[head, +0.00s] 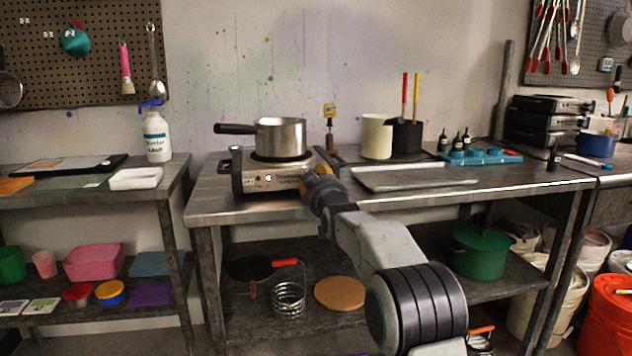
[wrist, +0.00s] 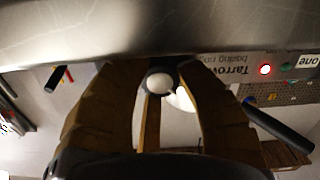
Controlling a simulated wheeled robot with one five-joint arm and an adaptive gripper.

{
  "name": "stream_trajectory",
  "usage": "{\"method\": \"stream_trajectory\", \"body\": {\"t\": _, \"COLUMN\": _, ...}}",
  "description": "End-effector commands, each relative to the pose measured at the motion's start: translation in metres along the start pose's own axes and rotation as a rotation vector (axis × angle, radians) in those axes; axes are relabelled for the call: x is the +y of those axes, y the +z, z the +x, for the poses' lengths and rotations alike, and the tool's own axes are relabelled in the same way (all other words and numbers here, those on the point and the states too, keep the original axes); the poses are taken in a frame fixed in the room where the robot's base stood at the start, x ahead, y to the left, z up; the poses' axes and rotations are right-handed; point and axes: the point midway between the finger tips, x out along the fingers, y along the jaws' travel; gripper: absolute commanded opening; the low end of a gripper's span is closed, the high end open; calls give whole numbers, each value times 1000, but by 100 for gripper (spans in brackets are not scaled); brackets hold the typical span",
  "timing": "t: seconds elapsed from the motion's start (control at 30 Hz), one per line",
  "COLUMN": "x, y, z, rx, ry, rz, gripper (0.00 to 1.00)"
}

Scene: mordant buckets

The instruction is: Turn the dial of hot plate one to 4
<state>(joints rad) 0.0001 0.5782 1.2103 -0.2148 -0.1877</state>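Hot plate one (head: 285,182) stands on the steel bench with a saucepan (head: 281,137) on it. The label "one" (wrist: 309,62) and a lit red lamp (wrist: 266,70) show on its front panel in the wrist view, which is upside down. The dial (wrist: 160,83), a grey ring with a pale round face, sits between my tan fingers in the wrist view. My gripper (head: 318,182) is at the right end of the plate's front in the head view and hides the dial there. My gripper (wrist: 150,70) is open, its fingers spread on both sides of the dial; contact and the dial's setting cannot be told.
The saucepan's dark handle (head: 234,129) points left. A metal tray (head: 415,178) lies on the bench to the right, with a cream pot (head: 377,137) and a black pot (head: 405,136) behind it. A white bottle (head: 157,138) stands on the left bench.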

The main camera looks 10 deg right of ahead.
Motion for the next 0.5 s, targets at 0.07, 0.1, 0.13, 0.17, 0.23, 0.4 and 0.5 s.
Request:
{"method": "stream_trajectory", "body": {"t": 0.07, "x": 0, "y": -8, "z": -1, "rx": 18, "ry": 1, "rz": 0, "gripper": 41}}
{"method": "stream_trajectory", "body": {"t": 0.1, "x": 0, "y": -8, "z": -1, "rx": 17, "ry": 1, "rz": -1, "gripper": 44}}
{"method": "stream_trajectory", "body": {"t": 0.13, "x": 0, "y": -7, "z": -1, "rx": 16, "ry": 0, "rz": -1, "gripper": 47}}
{"method": "stream_trajectory", "body": {"t": 0.17, "x": 0, "y": -7, "z": -1, "rx": 15, "ry": 0, "rz": -1, "gripper": 50}}
{"method": "stream_trajectory", "body": {"t": 0.23, "x": 0, "y": -5, "z": 0, "rx": 12, "ry": 0, "rz": -1, "gripper": 56}}
{"method": "stream_trajectory", "body": {"t": 0.4, "x": 0, "y": -3, "z": 0, "rx": 7, "ry": 0, "rz": -1, "gripper": 60}}
{"method": "stream_trajectory", "body": {"t": 0.5, "x": 0, "y": -2, "z": 0, "rx": 6, "ry": 0, "rz": -1, "gripper": 60}}
